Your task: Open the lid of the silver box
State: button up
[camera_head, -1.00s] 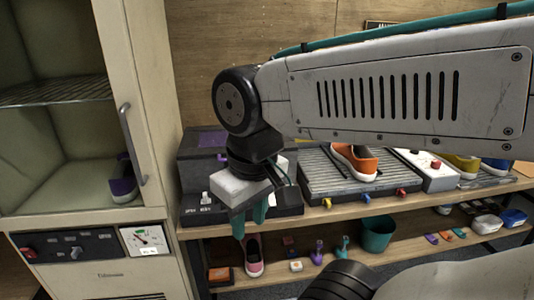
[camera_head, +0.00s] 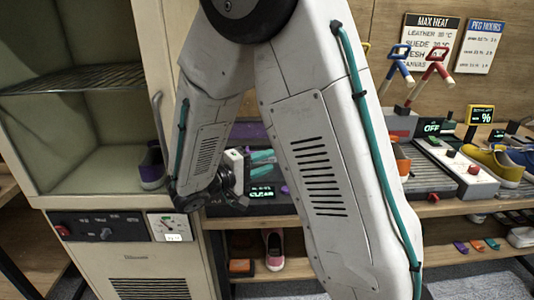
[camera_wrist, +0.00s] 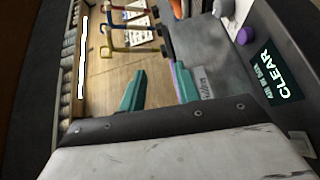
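The silver box (camera_wrist: 218,62) shows in the wrist view as a grey metal surface with a pale printed label, a purple strip along its edge and a dark front panel (camera_wrist: 277,82) reading CLEAR. In the head view that lit display (camera_head: 261,192) shows low between my arm links, which hide most of the box. My gripper (camera_wrist: 158,88) has two teal fingers spread apart with no object seen between them. One finger is beside the label and purple strip; whether it touches the box I cannot tell. My gripper (camera_head: 262,163) also shows in the head view, above the display.
A cream cabinet (camera_head: 127,225) with a handle stands on the left, a purple shoe (camera_head: 151,168) inside. To the right are a white switch panel (camera_head: 455,165) and a yellow shoe (camera_head: 492,166). A pink shoe (camera_head: 274,250) is on the shelf below.

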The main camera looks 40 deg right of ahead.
jog(key=w+a+f+n+t+h, duration=0.1)
jog(key=w+a+f+n+t, duration=0.15)
jog(key=w+t, duration=0.2)
jog(key=shift+m+g, duration=0.35)
jog(key=shift+m, duration=0.1)
jog(key=x, duration=0.8)
jog(key=shift+w+d, duration=0.1)
grip_shut()
